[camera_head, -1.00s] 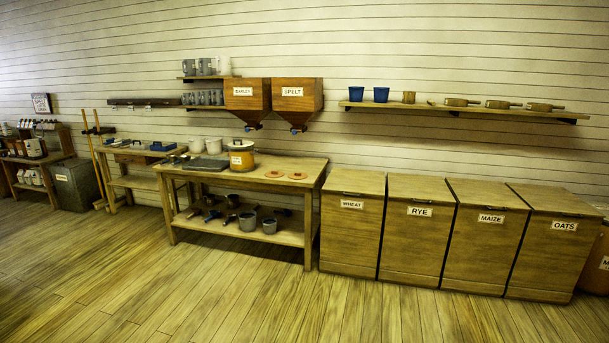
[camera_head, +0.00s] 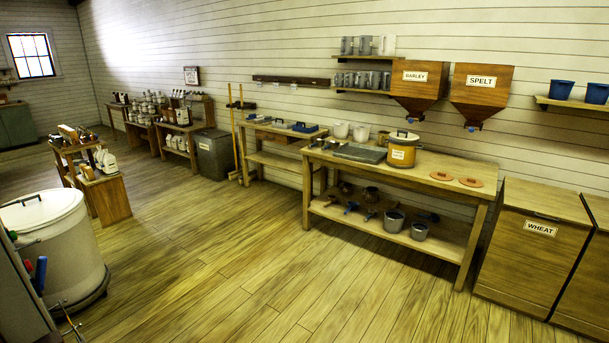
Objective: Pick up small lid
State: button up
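Two small flat orange-brown discs, which look like small lids, lie on the right part of a wooden workbench: one disc (camera_head: 440,176) and, to its right, another disc (camera_head: 471,182). I cannot tell which is the small lid. On the same bench stands an orange labelled pot (camera_head: 401,155) with a pale lid (camera_head: 405,136) and dark knob on it. A large white drum at the left has a wide lid (camera_head: 38,208). My gripper does not show in this view.
The workbench (camera_head: 455,198) has a lower shelf with pots and scoops. A wooden wheat bin (camera_head: 530,262) stands right of it, and barley (camera_head: 418,85) and spelt (camera_head: 481,92) hoppers hang above. A white drum (camera_head: 62,255) stands front left. The middle floor is clear.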

aim_at(402, 135)
jog(key=i+u, duration=0.35)
jog(key=i, duration=1.3)
jog(key=i+j+z, duration=0.25)
jog(key=i, duration=0.4)
jog(key=i+j+z, duration=0.15)
jog(key=i+z, duration=0.15)
jog(key=i, duration=0.4)
jog(key=i+j+z, duration=0.25)
jog(key=i+j, duration=0.15)
jog(key=i, duration=0.2)
jog(key=i+j+z, duration=0.3)
jog(key=i+j, duration=0.25)
